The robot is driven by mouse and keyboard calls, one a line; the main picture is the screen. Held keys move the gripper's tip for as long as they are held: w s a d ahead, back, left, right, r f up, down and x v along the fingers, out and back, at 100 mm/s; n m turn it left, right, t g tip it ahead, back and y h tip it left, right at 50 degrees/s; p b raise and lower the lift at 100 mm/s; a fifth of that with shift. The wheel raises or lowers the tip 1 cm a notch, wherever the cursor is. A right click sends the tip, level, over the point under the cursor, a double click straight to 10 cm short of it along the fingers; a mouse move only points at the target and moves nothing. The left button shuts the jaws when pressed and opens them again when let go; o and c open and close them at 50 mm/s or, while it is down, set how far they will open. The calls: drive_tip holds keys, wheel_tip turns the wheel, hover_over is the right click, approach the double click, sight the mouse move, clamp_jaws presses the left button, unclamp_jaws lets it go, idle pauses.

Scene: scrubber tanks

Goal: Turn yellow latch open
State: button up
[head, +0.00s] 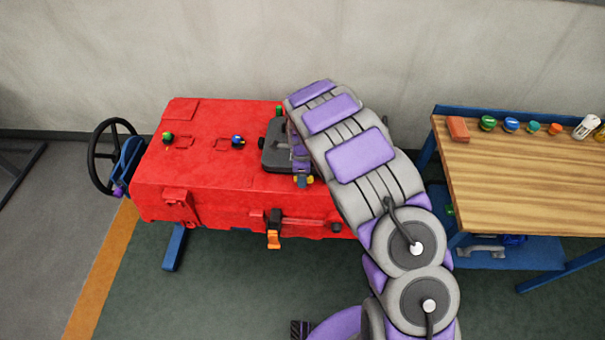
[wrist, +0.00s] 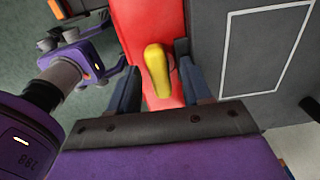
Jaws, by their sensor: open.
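The yellow latch (wrist: 157,70) is a small rounded handle on the red surface, seen in the wrist view. In the head view a bit of yellow (head: 310,180) shows beside my gripper, at the edge of the dark lid on the red tank (head: 220,190). My gripper (wrist: 159,76) is open, with one dark finger on each side of the latch and a visible gap on both sides. In the head view my gripper (head: 301,178) is mostly hidden behind my arm. I cannot tell whether the fingertips reach down to the latch's depth.
A dark lid (wrist: 265,50) with a white outline lies right of the latch. The tank carries an orange handle (head: 273,239) in front and small coloured knobs (head: 238,141) on top. A black wheel (head: 94,155) stands left. A wooden workbench (head: 530,180) stands right.

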drive_tip(key=shift+r, duration=0.1)
wheel_tip(320, 180, up, 17)
drive_tip(key=p, duration=0.2)
idle(0.3)
idle(0.3)
drive_tip(key=s+d+r+n, duration=0.4)
drive_tip(key=s+d+r, duration=0.2)
drive_tip(key=s+d, duration=0.15)
drive_tip(key=s+d+r+n, duration=0.3)
drive_tip(key=s+d+r, duration=0.3)
drive_tip(key=s, duration=0.3)
drive_tip(key=s+d+n+g, duration=0.1)
drive_tip(key=s+d+n, duration=0.2)
drive_tip(key=s+n, duration=0.8)
drive_tip(key=s, duration=1.3)
drive_tip(key=shift+s+f+n+g, duration=0.2)
drive_tip(key=shift+n+g, duration=0.1)
drive_tip(key=shift+g, duration=0.1)
